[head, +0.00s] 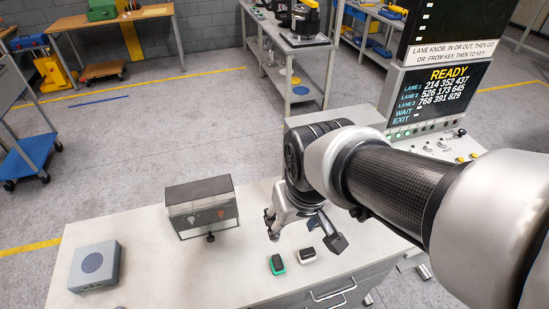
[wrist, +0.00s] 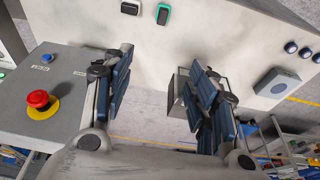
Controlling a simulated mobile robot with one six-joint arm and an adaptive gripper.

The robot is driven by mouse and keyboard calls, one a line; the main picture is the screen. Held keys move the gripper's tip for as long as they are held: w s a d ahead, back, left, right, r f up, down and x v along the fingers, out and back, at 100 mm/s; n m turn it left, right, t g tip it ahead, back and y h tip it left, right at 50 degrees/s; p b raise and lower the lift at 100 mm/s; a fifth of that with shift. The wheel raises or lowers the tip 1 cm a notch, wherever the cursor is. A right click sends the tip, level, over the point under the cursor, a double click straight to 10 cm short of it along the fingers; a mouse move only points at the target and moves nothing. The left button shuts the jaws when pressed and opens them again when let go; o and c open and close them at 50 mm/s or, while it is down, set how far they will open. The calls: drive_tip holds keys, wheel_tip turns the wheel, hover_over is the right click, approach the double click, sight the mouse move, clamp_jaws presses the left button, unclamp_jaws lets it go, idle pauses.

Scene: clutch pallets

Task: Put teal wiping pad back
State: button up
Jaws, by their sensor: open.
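The teal wiping pad (head: 277,269) lies on the white bench top (head: 150,235), with a black block on its upper side. It also shows at the top of the wrist view (wrist: 163,14). A similar white pad with a black top (head: 306,255) lies just to its right in the head view; in the wrist view this white pad (wrist: 130,8) is to its left. My gripper (head: 304,232) is open above the bench, near both pads. In the wrist view my gripper (wrist: 161,88) has its dark blue fingers wide apart with nothing between them. Neither pad is touched.
A grey box with knobs (head: 202,207) stands left of my gripper. A flat grey box with a round disc (head: 95,268) sits farther left. A control console (head: 437,105) stands at right, and its red stop button (wrist: 38,99) shows in the wrist view. The bench between is mostly clear.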

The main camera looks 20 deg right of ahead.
drive_tip(key=s+r+t, duration=0.1)
drive_tip(key=s+r, duration=0.4)
drive_tip(key=s, duration=0.2)
drive_tip(key=shift+s, duration=0.2)
drive_tip(key=shift+f, duration=0.1)
wheel_tip(320, 180, down, 11)
drive_tip(key=b, duration=1.1)
drive_tip(key=shift+c, duration=0.2)
idle(0.6)
